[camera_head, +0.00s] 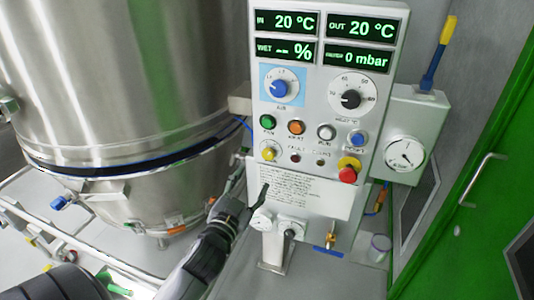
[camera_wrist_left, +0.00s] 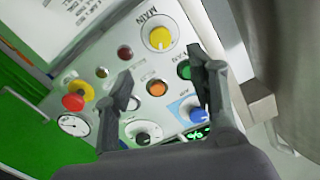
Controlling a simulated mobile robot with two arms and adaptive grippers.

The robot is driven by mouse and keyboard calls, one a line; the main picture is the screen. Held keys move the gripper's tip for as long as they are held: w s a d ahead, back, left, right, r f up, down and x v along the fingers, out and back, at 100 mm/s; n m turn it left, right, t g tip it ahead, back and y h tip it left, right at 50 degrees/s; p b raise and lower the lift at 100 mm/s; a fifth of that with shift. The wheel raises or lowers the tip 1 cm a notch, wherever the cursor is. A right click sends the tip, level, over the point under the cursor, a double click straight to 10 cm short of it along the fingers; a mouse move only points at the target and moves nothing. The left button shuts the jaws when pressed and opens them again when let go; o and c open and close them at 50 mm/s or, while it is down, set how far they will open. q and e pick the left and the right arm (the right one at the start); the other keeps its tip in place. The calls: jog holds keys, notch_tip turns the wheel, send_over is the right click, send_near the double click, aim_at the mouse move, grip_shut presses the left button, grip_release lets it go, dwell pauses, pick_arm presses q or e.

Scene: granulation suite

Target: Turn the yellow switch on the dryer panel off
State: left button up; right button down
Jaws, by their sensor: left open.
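The dryer panel (camera_head: 318,130) is a light grey upright box with displays, knobs and buttons. The yellow switch (camera_head: 269,150) sits at its lower left, below the green button. In the left wrist view the yellow switch (camera_wrist_left: 160,38) is a round knob on a pale plate marked MAIN. My left gripper (camera_head: 250,205) is below and slightly left of the switch in the head view, in front of the panel's lower part. In the wrist view the open left gripper (camera_wrist_left: 165,75) has empty jaws, with the switch beyond and between the fingertips, apparently untouched. My right gripper is not in view.
Nearby are the green button (camera_head: 267,121), orange button (camera_head: 296,127), blue knob (camera_head: 281,88) and red emergency stop (camera_head: 348,174). A pressure gauge (camera_head: 405,154) is at the right. The steel dryer vessel (camera_head: 120,80) stands close on the left, a green door (camera_head: 490,190) far right.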

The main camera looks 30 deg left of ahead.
aim_at(267, 155)
pick_arm(q)
jog(key=p+x, duration=0.2)
jog(key=x, duration=1)
jog(key=shift+w+p, duration=0.25)
jog(key=shift+p, duration=0.1)
jog(key=shift+c, duration=0.2)
jog(key=c, duration=1.1)
